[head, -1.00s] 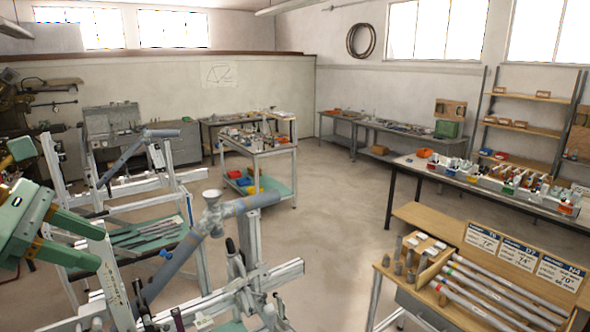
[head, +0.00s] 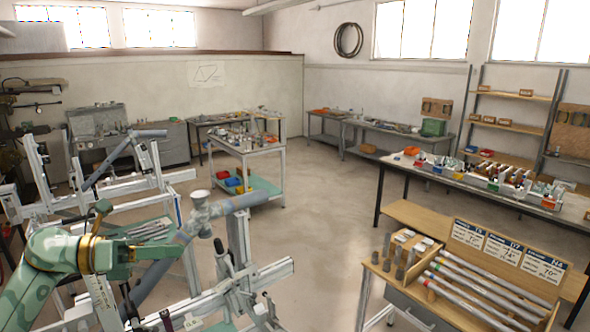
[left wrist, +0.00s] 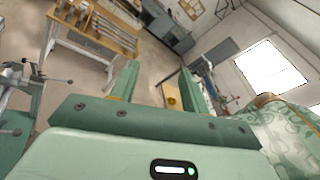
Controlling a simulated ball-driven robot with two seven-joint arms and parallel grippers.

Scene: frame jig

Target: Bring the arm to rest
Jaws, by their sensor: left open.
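My left arm (head: 50,262), green with a gold ring, comes in at the lower left of the head view. My left gripper (head: 165,252) points right there, in front of the grey frame tube (head: 150,285) of the near jig. In the left wrist view the two green fingers (left wrist: 158,88) stand apart with nothing between them. In the head view the gripper overlaps the jig; I cannot tell the gap between them. My right gripper is not in view.
The near frame jig (head: 235,285) with its clamps fills the lower left. A wooden bench (head: 410,215) with labelled tubes stands at the lower right. A cart (head: 245,150) with coloured bins stands mid-room. The floor (head: 325,210) between them is clear.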

